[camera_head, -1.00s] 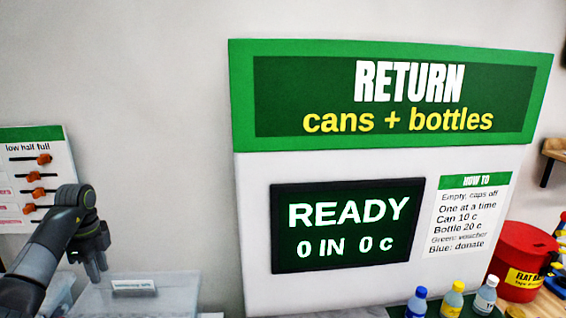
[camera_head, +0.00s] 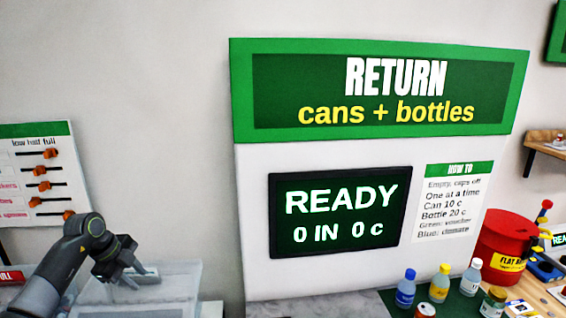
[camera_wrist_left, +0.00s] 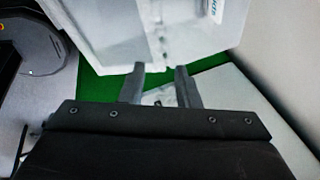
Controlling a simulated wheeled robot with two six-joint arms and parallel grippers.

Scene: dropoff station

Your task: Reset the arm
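My left arm comes in from the left in the head view. Its left gripper (camera_head: 128,275) is over or beside a clear plastic bin (camera_head: 182,296) at the lower left. In the left wrist view the two dark fingers of the left gripper (camera_wrist_left: 160,76) stand apart with nothing held between them. The clear bin (camera_wrist_left: 95,35) lies beyond the fingertips there, with green surface below it. My right arm and gripper are not in view.
The return machine's screen (camera_head: 340,211) reads READY, 0 IN 0 c. A blue-capped bottle (camera_head: 405,291), a yellow-capped bottle (camera_head: 440,283) and a white-capped bottle (camera_head: 471,278) stand at lower right near a red tub (camera_head: 503,240). A slider board (camera_head: 40,175) hangs at left.

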